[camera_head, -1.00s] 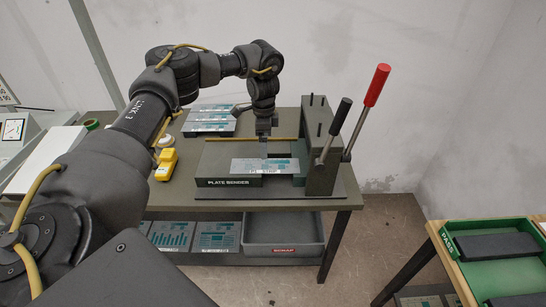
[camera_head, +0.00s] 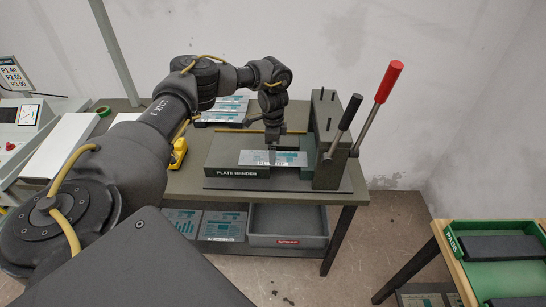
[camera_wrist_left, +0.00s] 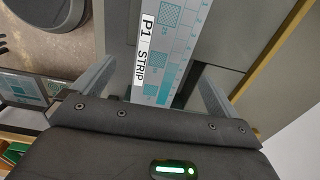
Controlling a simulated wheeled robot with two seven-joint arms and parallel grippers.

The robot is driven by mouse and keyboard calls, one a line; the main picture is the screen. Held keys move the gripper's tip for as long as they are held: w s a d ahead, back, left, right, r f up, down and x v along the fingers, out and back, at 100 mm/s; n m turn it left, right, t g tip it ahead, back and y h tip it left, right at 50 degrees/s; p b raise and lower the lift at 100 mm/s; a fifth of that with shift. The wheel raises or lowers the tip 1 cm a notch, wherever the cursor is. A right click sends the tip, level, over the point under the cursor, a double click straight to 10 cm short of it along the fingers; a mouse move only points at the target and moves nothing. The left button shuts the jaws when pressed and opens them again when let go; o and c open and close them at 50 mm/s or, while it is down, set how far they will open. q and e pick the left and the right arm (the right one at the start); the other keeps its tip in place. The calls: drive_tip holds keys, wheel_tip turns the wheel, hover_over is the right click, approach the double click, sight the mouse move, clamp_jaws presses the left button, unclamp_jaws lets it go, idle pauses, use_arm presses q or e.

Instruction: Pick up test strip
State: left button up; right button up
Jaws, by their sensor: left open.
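The test strip (camera_head: 290,157), a flat grey and teal plate, lies across the top of the plate bender (camera_head: 226,155). In the left wrist view the strip (camera_wrist_left: 172,45) carries a white label reading "P1 STRIP". My left gripper (camera_head: 272,147) is over the strip's far side, pointing down. In the left wrist view its two fingers (camera_wrist_left: 153,82) are spread on either side of the strip's labelled end, with gaps showing. How far the fingertips are above the strip is hard to tell. My right gripper is not in view.
The bender's black and red-knobbed levers (camera_head: 389,80) stand to the right of the strip. A yellow device (camera_head: 179,152) and printed plates (camera_head: 222,108) are on the table. A scrap bin (camera_head: 288,226) sits on the shelf below. A green tray (camera_head: 497,270) is at far right.

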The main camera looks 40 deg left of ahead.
sight(284, 159)
use_arm(q)
wheel_tip(284, 159, down, 4)
drive_tip(key=shift+w+a+r+p, duration=0.1)
drive_tip(key=shift+w+r+p, duration=0.05)
drive_tip(key=shift+r+p, duration=0.15)
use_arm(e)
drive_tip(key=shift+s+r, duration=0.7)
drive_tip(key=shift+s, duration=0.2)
use_arm(q)
drive_tip(key=c, duration=1)
drive_tip(key=shift+c, duration=0.3)
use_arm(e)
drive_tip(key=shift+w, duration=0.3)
use_arm(q)
drive_tip(key=shift+r, duration=0.1)
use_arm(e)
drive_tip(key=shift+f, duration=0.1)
